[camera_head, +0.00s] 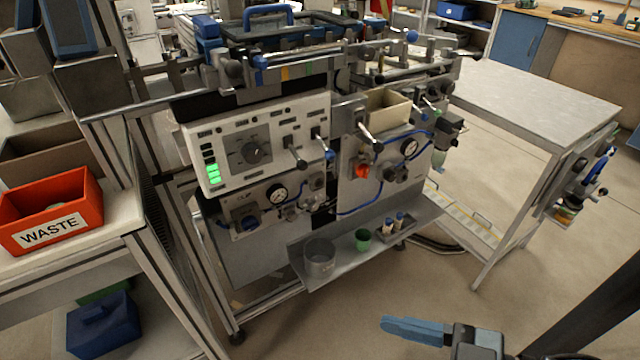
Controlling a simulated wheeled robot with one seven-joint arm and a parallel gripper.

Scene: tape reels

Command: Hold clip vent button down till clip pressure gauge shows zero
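The clip panel (263,208) is a grey plate low on the front of the machine, with what looks like "CLIP" lettering. Its round white pressure gauge (277,193) is small; I cannot read the needle. A dark blue part (247,222) sits at the panel's lower left, and a metal fitting (292,211) is right of the gauge. I cannot tell which part is the vent button. My gripper (415,330) is at the bottom, right of centre, with blue fingers pointing left. It is well apart from the panel. Its fingers overlap in this view, so its opening is unclear.
A second gauge (409,147) is on the right-hand panel. A grey shelf (345,262) juts out below, holding a metal cup (319,258) and a green cup (363,239). An orange waste bin (50,212) stands at left. Open floor (330,325) lies in front.

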